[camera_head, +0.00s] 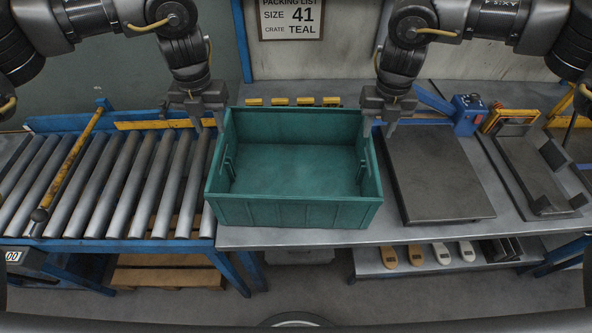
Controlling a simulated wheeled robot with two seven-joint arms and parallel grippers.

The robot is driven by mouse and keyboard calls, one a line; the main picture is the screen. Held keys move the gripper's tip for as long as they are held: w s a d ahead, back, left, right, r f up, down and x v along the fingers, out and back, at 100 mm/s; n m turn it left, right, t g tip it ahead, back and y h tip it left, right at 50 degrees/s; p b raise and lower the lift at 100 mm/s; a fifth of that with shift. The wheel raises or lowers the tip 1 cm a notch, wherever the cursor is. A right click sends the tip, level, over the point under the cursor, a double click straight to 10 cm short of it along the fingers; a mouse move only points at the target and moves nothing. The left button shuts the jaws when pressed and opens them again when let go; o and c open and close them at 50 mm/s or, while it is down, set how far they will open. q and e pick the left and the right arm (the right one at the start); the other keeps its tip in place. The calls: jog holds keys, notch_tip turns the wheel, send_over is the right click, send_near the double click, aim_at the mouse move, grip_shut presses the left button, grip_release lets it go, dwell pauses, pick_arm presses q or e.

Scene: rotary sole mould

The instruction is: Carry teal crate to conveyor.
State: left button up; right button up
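The teal crate (295,212) stands upright at the left end of the grey metal table, and its inside looks empty. The roller conveyor (110,185) lies directly to its left. My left gripper (209,127) is at the far part of the crate's left wall, with its fingers apart and pointing down. My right gripper (378,129) is at the far part of the right wall, also with its fingers apart. Each seems to be at the wall's top edge; I cannot tell whether the fingers touch it.
A dark flat plate (435,175) lies right of the crate, with a mould-like fixture (535,175) beyond it. A yellow bar (70,165) crosses the conveyor's left part. Several yellow blocks (280,101) sit behind the crate. Soles (415,254) lie on a lower shelf. The conveyor's right rollers are clear.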

aim_at(217, 147)
pick_arm(q)
jog(key=shift+f, duration=0.1)
pick_arm(e)
jog(key=shift+f, duration=0.1)
